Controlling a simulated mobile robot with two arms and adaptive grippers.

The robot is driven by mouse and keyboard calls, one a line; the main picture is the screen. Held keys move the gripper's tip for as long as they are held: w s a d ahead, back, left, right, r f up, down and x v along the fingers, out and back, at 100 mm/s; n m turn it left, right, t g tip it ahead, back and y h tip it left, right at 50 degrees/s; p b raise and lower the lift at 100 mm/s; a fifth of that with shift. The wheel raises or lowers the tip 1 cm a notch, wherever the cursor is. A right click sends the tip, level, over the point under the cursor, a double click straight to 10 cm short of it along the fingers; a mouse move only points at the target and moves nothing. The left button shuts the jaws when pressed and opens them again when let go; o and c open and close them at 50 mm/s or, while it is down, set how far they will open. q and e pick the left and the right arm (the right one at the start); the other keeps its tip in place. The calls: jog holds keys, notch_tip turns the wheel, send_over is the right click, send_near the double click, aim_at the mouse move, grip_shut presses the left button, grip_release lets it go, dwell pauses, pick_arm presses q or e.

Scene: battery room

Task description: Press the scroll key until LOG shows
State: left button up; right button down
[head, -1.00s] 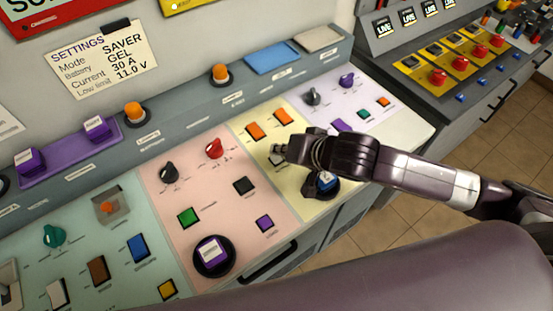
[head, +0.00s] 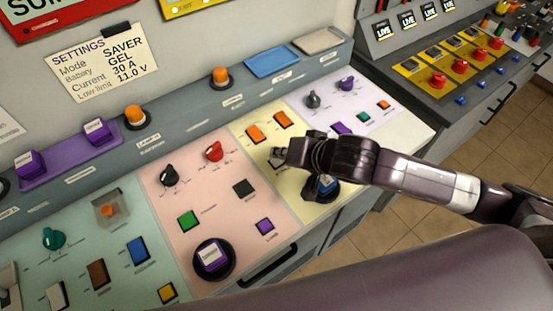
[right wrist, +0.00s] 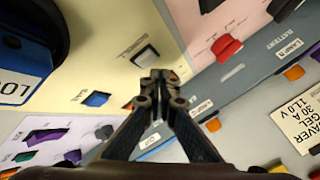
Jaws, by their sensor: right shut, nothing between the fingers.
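My right gripper (head: 285,158) is shut and empty, low over the yellow panel (head: 304,211). Its closed tips also show in the right wrist view (right wrist: 159,76). A light grey key (right wrist: 146,55) lies close by the tips; its label is too blurred to read surely, and I cannot tell whether they touch. In the head view the gripper partly hides this key (head: 276,151). A round black display base holds a blue block (head: 326,182), partly behind the gripper. In the right wrist view the block's blue-and-white face (right wrist: 22,84) reads "LO", cut off by the frame edge. My left gripper is out of view.
Two orange keys (head: 283,120) sit just beyond the gripper. A pink panel (head: 210,187) with knobs lies left, a lilac panel (head: 325,117) right. A settings card (head: 101,61) is on the wall. A second console (head: 455,70) stands at right.

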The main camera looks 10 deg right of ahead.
aim_at(279, 162)
dwell(0.3)
jog(key=shift+f, duration=0.45)
jog(key=shift+f, duration=0.5)
dwell(0.8)
jog(key=shift+r+p, duration=0.9)
jog(key=shift+p, duration=0.3)
jog(key=shift+r, duration=0.1)
notch_tip(279, 162, up, 5)
jog(key=p, duration=0.6)
